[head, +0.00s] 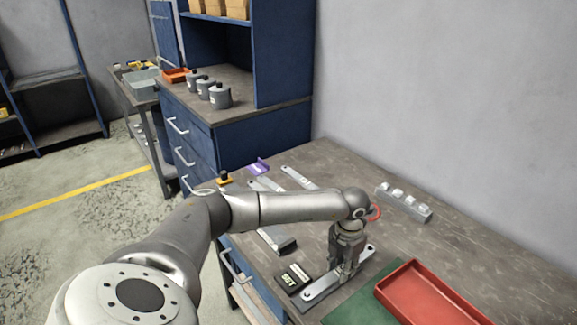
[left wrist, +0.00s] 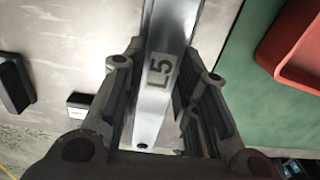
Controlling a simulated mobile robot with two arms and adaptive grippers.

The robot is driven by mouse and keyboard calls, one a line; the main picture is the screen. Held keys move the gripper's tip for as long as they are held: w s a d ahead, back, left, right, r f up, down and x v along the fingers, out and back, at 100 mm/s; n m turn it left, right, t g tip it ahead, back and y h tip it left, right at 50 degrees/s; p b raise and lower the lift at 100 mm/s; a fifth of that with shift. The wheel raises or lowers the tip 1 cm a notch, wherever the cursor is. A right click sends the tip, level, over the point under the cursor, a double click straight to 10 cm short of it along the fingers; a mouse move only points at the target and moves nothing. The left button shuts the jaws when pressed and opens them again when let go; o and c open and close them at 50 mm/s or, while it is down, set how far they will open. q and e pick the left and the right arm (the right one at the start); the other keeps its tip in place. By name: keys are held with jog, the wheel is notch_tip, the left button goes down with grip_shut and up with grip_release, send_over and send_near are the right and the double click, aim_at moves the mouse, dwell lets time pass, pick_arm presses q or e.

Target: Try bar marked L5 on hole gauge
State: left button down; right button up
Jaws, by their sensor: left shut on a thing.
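The bar marked L5 (left wrist: 160,70) is a flat galvanized strip with its label between my left fingers in the left wrist view. In the head view the same bar (head: 322,287) lies low at the table's front, beside the green mat. My left gripper (head: 346,270) points down and is shut on the bar; its fingers (left wrist: 158,92) stand on both sides of it. I cannot tell whether the bar touches the table. A grey block with several pale knobs (head: 404,202) stands farther back; I cannot tell whether it is the hole gauge. My right gripper is out of view.
A black box marked SET (head: 293,278) stands left of the bar. A red tray (head: 425,301) and green mat (head: 349,308) are at right. Other metal strips (head: 298,178), a grey piece (head: 276,240) and a purple piece (head: 258,167) lie behind my arm.

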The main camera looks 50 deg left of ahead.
pick_arm(q)
jog(key=c, duration=1.1)
grip_release()
jog(key=shift+o, duration=0.2)
jog(key=shift+r, duration=0.1)
notch_tip(320, 180, up, 12)
jog(key=shift+d, duration=0.1)
